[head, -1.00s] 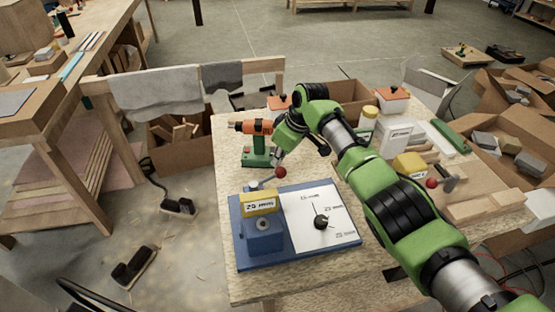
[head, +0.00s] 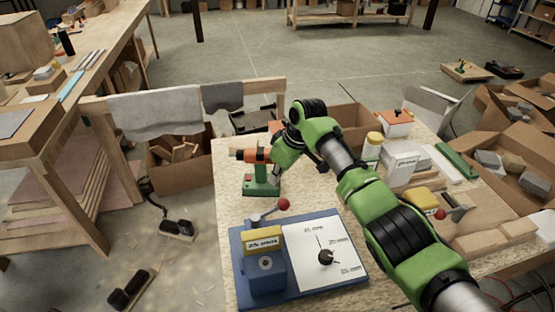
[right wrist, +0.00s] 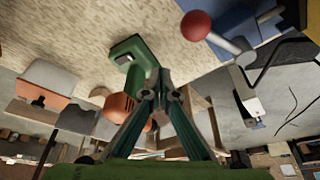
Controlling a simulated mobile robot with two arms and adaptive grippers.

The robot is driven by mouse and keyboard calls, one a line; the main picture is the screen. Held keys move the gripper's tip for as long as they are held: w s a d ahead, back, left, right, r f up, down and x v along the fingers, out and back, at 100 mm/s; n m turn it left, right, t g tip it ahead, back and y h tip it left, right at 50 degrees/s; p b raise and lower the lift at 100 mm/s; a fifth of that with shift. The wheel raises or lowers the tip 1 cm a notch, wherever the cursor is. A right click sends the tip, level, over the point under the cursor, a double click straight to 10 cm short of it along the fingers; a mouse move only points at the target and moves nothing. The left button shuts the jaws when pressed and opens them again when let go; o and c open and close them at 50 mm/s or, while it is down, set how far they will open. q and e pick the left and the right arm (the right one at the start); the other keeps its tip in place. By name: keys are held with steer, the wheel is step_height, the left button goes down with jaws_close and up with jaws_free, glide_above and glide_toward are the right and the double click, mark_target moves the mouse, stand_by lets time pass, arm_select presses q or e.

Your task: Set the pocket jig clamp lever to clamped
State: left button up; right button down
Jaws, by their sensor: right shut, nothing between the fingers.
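The blue pocket jig (head: 262,280) sits at the table's near left corner, with a yellow 25 mm block on it. Its clamp lever ends in a red ball (head: 283,204); the metal rod slants up and right from the jig's back. In the right wrist view, the red ball (right wrist: 195,25) and rod are at the top, with part of the blue jig (right wrist: 262,22) behind. My right gripper (right wrist: 160,88) is shut and empty, apart from the ball. In the head view, my right gripper (head: 277,167) is beyond the ball, its fingertips hard to make out. My left gripper is out of view.
A green and orange tool (head: 262,182) stands just behind the lever, close to my right gripper. A white plate (head: 318,237) with a black knob lies right of the jig block.

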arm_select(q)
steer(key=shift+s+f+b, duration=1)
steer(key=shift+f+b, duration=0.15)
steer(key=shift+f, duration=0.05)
arm_select(e)
steer(key=s+d+r, duration=0.1)
steer(key=s+r, duration=0.2)
steer(key=r, duration=0.5)
steer(key=shift+s+d, duration=0.2)
